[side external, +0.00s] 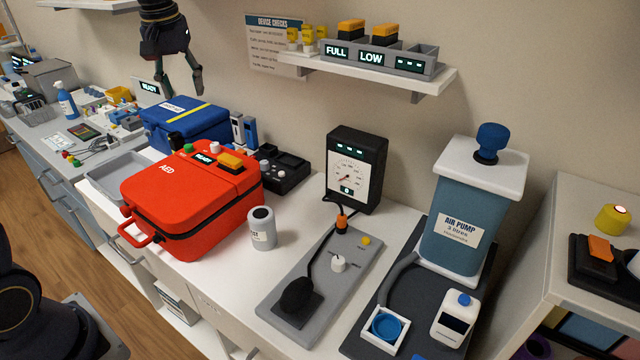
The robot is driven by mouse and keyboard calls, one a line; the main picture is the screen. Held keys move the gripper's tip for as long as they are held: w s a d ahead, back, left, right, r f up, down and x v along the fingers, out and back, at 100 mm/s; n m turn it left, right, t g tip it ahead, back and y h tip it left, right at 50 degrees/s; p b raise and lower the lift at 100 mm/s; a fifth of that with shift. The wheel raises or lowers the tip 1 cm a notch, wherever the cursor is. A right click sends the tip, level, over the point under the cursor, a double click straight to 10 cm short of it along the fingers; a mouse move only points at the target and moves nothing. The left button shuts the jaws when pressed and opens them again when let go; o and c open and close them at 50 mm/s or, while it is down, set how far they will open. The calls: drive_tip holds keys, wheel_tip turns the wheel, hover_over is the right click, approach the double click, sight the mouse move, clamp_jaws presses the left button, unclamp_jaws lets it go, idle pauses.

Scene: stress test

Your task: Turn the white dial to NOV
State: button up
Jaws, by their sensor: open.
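A small white dial (338,263) sits on the flat grey panel (300,268) on the white counter. Markings beside the dial are too small to read, so I cannot tell where it points. On the same panel are a yellow button, an orange connector and a black bulb on a dark square. My gripper (184,88) hangs high at the upper left, above the blue case and far from the dial. Its fingers are apart and hold nothing.
A red AED case (170,215) and a white canister (262,230) stand left of the panel. A black gauge unit (356,170) stands behind it. A blue air pump (460,215) stands to the right. A wall shelf (400,80) juts out above.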

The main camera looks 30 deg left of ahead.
sight(215, 144)
drive_tip(key=w+a+f+n+g, duration=0.2)
drive_tip(key=w+a+f+n, duration=0.2)
drive_tip(key=w+a+f, duration=0.5)
drive_tip(key=shift+n+h, duration=0.5)
drive_tip(key=f, duration=0.3)
drive_tip(key=w+f, duration=0.1)
drive_tip(key=f, duration=0.7)
drive_tip(key=shift+w+d+f, duration=0.15)
drive_tip(key=shift+d+f, duration=0.05)
drive_tip(key=shift+d, duration=0.15)
drive_tip(key=shift+c, duration=0.3)
clamp_jaws()
